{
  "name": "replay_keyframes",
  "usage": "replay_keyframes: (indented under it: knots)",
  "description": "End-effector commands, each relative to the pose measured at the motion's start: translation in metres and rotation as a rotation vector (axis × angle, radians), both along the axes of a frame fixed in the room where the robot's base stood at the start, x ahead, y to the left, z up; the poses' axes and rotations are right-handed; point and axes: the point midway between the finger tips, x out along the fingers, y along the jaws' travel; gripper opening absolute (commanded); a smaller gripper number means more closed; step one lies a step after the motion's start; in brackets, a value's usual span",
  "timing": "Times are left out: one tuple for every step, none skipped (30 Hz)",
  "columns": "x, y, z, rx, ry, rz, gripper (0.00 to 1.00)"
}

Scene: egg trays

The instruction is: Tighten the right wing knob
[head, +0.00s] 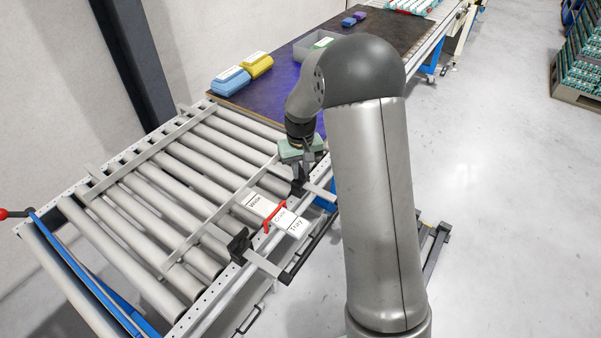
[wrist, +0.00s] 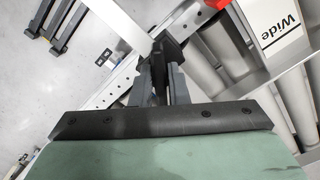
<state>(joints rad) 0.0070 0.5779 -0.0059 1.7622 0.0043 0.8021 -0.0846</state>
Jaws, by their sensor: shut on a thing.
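The right wing knob (head: 298,188) is a black piece on the rail clamp at the roller conveyor's near side, on the right. My gripper (head: 303,176) comes down on it from above, and its fingers are shut on it. In the wrist view the grey fingers of my gripper (wrist: 164,82) close around the black knob (wrist: 165,50); its wings are partly hidden between them, so its exact angle is unclear. A second black knob (head: 239,246) stands on the left clamp, apart from my gripper.
A red pointer (head: 275,217) and white labels, one reading "Wide" (head: 260,204) and one "Tray" (head: 292,223), sit between the clamps. Pale guide rails (head: 215,226) cross the rollers. Blue and yellow egg cartons (head: 257,65) and a grey bin lie on the dark table beyond.

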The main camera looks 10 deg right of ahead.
Motion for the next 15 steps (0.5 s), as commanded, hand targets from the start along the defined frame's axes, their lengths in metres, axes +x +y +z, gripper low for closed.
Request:
replay_keyframes:
  knots:
    - [0.0010, 0.0004, -0.0008, 0.000, -0.004, -0.045, 0.00]
    - [0.0010, 0.0003, -0.0008, 0.000, -0.004, -0.073, 0.00]
    - [0.0010, 0.0006, -0.0007, 0.000, -0.004, -0.111, 0.00]
    - [0.0010, 0.0007, -0.0007, 0.000, -0.004, -0.139, 0.00]
    - [0.0010, 0.0005, -0.0007, 0.000, -0.004, -0.167, 0.00]
    - [0.0008, 0.0002, -0.0006, 0.000, -0.003, -0.206, 0.00]
    - [0.0008, 0.0002, -0.0005, 0.000, -0.003, -0.235, 0.00]
    - [0.0008, 0.0006, -0.0004, 0.000, -0.003, -0.264, 0.00]
    - [0.0007, 0.0008, -0.0003, 0.000, -0.003, -0.301, 0.00]
    - [0.0007, 0.0005, -0.0002, 0.000, -0.003, -0.329, 0.00]
    - [0.0007, 0.0002, -0.0001, 0.000, -0.003, -0.358, 0.00]
    - [0.0007, 0.0001, 0.0001, 0.000, -0.003, -0.396, 0.00]
    - [0.0008, 0.0005, 0.0002, 0.000, -0.003, -0.424, 0.00]
    - [0.0008, 0.0007, 0.0003, 0.001, -0.003, -0.452, 0.00]
    - [0.0009, 0.0006, 0.0005, 0.001, -0.003, -0.489, 0.00]
